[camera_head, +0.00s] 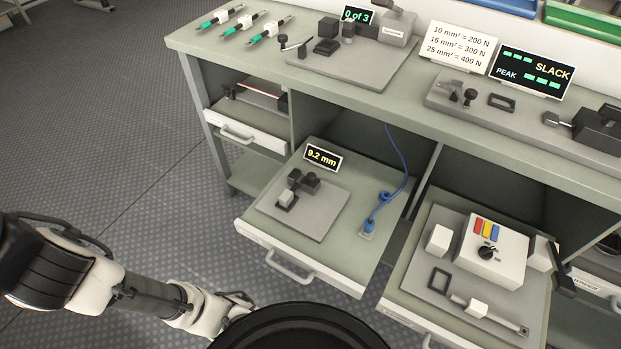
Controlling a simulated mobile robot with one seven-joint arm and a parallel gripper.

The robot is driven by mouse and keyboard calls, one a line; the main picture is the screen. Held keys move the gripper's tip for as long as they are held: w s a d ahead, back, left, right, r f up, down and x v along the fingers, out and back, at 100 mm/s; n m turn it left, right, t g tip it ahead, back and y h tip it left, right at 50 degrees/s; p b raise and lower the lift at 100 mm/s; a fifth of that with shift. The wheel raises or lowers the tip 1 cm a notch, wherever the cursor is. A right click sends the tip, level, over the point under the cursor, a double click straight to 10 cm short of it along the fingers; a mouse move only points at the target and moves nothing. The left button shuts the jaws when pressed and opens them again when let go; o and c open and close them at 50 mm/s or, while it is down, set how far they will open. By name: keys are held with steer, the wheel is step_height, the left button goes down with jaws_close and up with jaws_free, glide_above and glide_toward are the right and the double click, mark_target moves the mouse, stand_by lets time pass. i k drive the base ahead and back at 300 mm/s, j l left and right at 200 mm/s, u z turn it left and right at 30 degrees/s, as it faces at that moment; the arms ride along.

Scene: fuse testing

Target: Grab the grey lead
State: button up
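No thing in view is clearly a grey lead. A slim grey bar with a white block on it (478,309) lies on the grey plate in the pulled-out right drawer; I cannot tell whether it is a lead. Three slim pieces with green, white and dark parts lie on the bench top at the far left, one of them here (270,29). A blue cable (403,170) hangs into the middle drawer and ends at a blue plug. My arm comes in from the lower left, well apart from all of these, and its gripper does not show.
The middle drawer (348,262) and right drawer (402,312) stand open. A white box with a black knob (491,252) stands in the right drawer. A 9.2 mm display (322,157) stands in the middle one. Fixtures and signs fill the bench top. Floor at left is clear.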

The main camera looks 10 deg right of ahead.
mark_target(475, 308)
steer(key=j+z, duration=0.1)
steer(key=z, duration=0.75)
steer(key=k+j+z, duration=0.1)
steer(key=z, duration=0.75)
